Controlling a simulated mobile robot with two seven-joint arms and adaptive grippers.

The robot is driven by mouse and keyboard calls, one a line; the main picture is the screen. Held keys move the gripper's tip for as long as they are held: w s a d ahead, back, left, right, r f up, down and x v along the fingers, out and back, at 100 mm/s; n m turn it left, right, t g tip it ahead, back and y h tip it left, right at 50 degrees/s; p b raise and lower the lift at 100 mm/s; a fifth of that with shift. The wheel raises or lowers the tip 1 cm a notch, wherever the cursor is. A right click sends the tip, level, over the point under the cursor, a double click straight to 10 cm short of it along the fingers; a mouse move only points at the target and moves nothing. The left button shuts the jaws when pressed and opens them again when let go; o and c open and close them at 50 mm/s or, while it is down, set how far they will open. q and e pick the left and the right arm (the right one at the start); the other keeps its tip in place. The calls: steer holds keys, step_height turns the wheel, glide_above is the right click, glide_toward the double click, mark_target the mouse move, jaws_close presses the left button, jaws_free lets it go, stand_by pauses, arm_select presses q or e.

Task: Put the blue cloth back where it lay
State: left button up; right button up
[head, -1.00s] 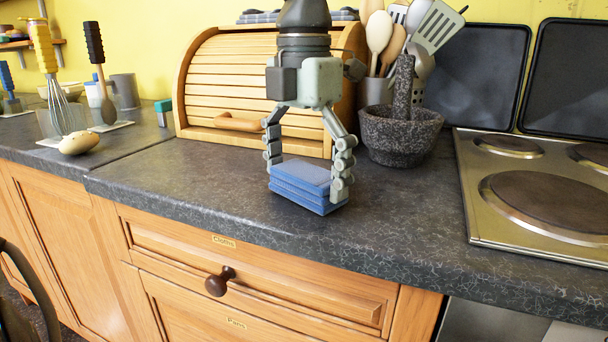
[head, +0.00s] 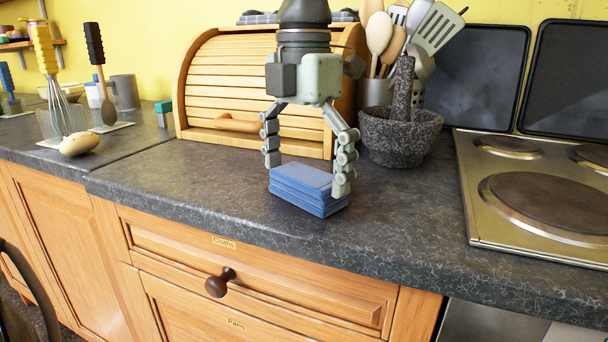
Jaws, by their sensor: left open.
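The blue cloth (head: 306,189) is a folded stack lying flat on the dark worktop (head: 190,192), near its front edge. My left gripper (head: 307,178) points down from above, with one finger on either side of the cloth. Its fingers are spread open and their tips are close to the top of the cloth. The right fingertip overlaps the cloth's right end in the picture; I cannot tell whether it touches. My right gripper is not in view.
A wooden roll-top bread bin (head: 255,95) stands close behind the gripper. A stone mortar (head: 400,135) with a pestle is to the right, then a hob (head: 470,185). A drawer labelled Cloths (head: 260,263) is shut below. The worktop left of the cloth is clear.

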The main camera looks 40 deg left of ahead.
mark_target(304, 175)
arm_select(q)
step_height(304, 175, up, 12)
steer(key=p, duration=0.1)
steer(key=shift+f, duration=0.25)
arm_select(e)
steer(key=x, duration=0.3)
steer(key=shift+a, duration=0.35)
